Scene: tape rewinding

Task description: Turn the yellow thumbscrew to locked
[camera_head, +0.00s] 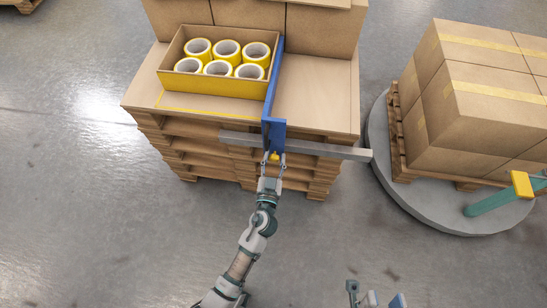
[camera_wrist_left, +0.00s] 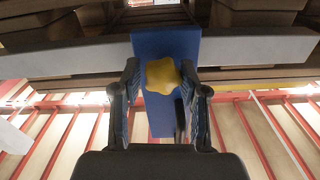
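The yellow thumbscrew (camera_head: 275,155) sits on the front end of a blue bracket (camera_head: 277,136), over a grey horizontal rail (camera_head: 335,149). In the left wrist view the thumbscrew (camera_wrist_left: 162,76) is a lobed knob on the blue plate (camera_wrist_left: 163,44). My left gripper (camera_head: 273,159) is at the knob, one finger on each side.
An open carton (camera_head: 215,86) of yellow tape rolls stands left of the blue fence on a pallet stack (camera_head: 200,155). Boxes (camera_head: 480,95) stand on a round grey turntable (camera_head: 420,205) at right, near a teal arm (camera_head: 492,202) with a yellow end. The floor at left is clear.

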